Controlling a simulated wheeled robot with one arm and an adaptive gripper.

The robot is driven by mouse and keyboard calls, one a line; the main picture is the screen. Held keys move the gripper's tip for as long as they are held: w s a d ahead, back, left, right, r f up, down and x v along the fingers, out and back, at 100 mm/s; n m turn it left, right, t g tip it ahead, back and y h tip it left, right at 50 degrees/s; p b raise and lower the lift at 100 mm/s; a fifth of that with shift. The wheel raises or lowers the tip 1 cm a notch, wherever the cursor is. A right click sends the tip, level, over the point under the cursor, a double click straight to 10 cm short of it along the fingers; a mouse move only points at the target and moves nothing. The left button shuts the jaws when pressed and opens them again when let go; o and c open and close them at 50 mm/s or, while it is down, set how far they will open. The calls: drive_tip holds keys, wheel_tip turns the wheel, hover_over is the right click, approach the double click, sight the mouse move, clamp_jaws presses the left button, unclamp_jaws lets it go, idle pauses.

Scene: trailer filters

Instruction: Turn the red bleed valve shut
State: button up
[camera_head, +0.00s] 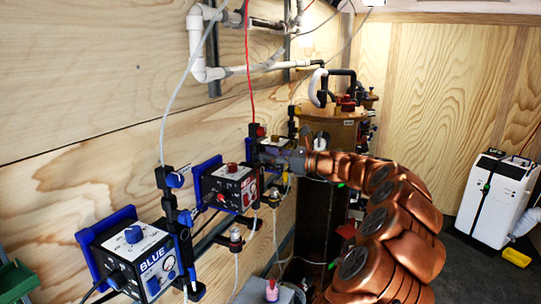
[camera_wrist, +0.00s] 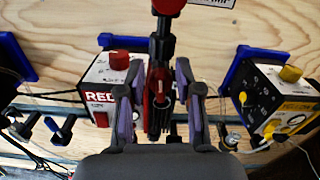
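The red bleed valve (camera_wrist: 160,86) is a small red handle on a black upright fitting, seen in the wrist view between my fingers. My gripper (camera_wrist: 160,112) is open, with one finger on each side of the valve. I cannot tell whether either finger touches it. The RED control box (camera_wrist: 103,84), white with a red knob on top, stands just left of the fingers; it also shows in the head view (camera_head: 233,186). In the head view my gripper (camera_head: 284,157) is by the wall fittings right of that box, and the valve is largely hidden there.
The yellow-marked box (camera_wrist: 268,100) is close to the right of my fingers. The BLUE box (camera_head: 140,258) is at the lower left. A red-topped post (camera_wrist: 165,30) rises beyond the fingers. Tan filter canisters (camera_head: 335,130) stand behind my arm. A white unit (camera_head: 497,198) stands on the right.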

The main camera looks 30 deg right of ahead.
clamp_jaws()
drive_tip(key=m+p, duration=0.1)
drive_tip(key=p, duration=0.2)
drive_tip(key=shift+r, duration=0.25)
drive_tip(key=shift+d+f+m+p, duration=0.1)
drive_tip(key=shift+f+m+p, duration=0.15)
drive_tip(key=shift+p, duration=0.3)
drive_tip(key=shift+o, duration=2.1)
unclamp_jaws()
drive_tip(key=shift+s, duration=0.1)
drive_tip(key=v, duration=1.2)
